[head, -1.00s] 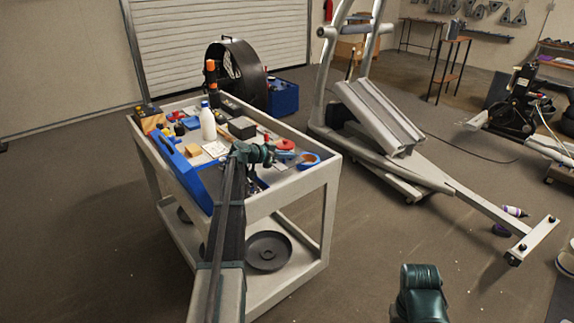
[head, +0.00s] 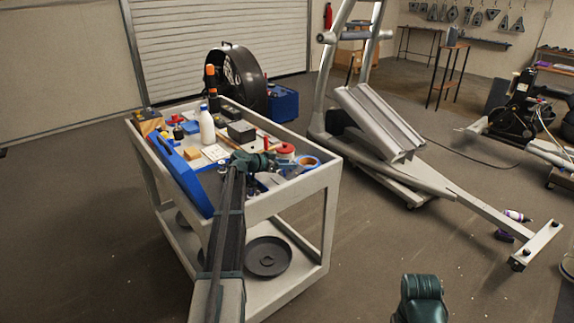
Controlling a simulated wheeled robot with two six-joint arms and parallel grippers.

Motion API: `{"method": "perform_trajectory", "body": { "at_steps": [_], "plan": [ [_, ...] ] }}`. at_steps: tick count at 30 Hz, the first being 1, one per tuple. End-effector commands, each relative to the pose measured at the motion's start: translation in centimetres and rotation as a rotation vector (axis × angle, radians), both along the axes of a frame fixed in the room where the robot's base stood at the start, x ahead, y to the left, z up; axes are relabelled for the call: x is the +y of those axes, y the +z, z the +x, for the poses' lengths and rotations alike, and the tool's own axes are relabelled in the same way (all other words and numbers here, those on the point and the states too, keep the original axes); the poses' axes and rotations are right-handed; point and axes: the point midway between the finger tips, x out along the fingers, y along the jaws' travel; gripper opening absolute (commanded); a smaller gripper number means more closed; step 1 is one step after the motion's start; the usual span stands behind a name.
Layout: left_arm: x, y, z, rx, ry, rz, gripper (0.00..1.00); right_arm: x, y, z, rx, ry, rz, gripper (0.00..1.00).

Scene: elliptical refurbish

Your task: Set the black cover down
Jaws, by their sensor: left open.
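A round, dished black disc (head: 268,257), which may be the black cover, lies flat on the lower shelf of the cart (head: 272,208). A larger black round housing (head: 246,80) stands upright on the floor behind the cart; I cannot tell which of them is the cover. My left gripper (head: 287,166) is open over the right part of the cart top, near a red roll and a blue tape ring, with no black cover in it. My forearm hides part of the cart. My right arm shows only as a dark green link at the bottom; its jaws are out of frame.
A grey elliptical frame (head: 395,165) stands to the right. The floor between is mostly clear.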

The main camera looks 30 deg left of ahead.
Motion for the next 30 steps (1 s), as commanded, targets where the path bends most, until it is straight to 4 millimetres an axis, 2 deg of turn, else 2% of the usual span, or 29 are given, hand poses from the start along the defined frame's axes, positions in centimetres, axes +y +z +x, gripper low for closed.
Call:
{"method": "perform_trajectory", "body": {
  "at_steps": [5,21,30],
  "plan": [
    [0.0,0.4,0.0,0.000,0.000,0.000,0.45,0.0,0.4,0.0,0.000,0.000,0.000,0.54],
    [2.5,3.2,-6.3,-0.001,0.001,-0.001,0.45,0.0,3.2,0.0,0.000,0.000,0.000,0.54],
    [2.7,3.1,-6.4,0.000,0.000,0.000,0.45,0.0,3.1,0.0,0.000,0.000,0.000,0.54]
  ]
}}
